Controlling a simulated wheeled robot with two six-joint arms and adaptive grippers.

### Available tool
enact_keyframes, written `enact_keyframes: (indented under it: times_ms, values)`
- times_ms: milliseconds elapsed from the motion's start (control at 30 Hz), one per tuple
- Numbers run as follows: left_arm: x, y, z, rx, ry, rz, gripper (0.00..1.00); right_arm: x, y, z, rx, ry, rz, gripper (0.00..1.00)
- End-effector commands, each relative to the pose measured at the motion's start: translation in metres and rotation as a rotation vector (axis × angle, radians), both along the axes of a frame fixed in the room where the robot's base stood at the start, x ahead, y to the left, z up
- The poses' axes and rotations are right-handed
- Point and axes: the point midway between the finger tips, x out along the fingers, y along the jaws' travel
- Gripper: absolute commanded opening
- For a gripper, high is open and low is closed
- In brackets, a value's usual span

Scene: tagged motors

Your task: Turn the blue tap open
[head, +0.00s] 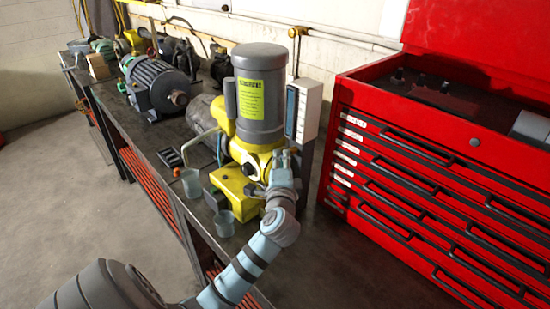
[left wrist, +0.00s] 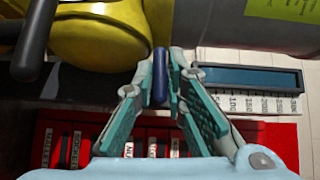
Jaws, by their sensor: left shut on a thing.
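The blue tap handle (left wrist: 159,64) is a narrow dark blue bar at the middle of the left wrist view. My left gripper (left wrist: 160,88) has its two fingers closed on either side of this bar. In the head view my left gripper (head: 281,164) is at the front of the yellow pump body (head: 247,153), below its tall grey motor (head: 261,97). The handle cannot be made out there behind the fingers. The rest of the tap is hidden. My right gripper is not in view.
A red tool chest (head: 440,185) is further right. Other motors (head: 156,88) stand along the bench.

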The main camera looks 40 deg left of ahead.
Motion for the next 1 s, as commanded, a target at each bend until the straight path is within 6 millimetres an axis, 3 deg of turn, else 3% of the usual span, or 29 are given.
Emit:
enact_keyframes:
  times_ms: [33,333,1000]
  values:
    - [0.001,0.000,0.008,-0.014,-0.007,-0.002,0.00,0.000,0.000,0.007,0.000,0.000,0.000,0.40]
    - [0.001,0.002,0.014,-0.221,0.008,-0.002,0.00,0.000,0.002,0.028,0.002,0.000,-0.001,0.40]
    - [0.001,0.010,0.021,-0.849,0.053,-0.006,0.00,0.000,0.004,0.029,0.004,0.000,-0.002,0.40]
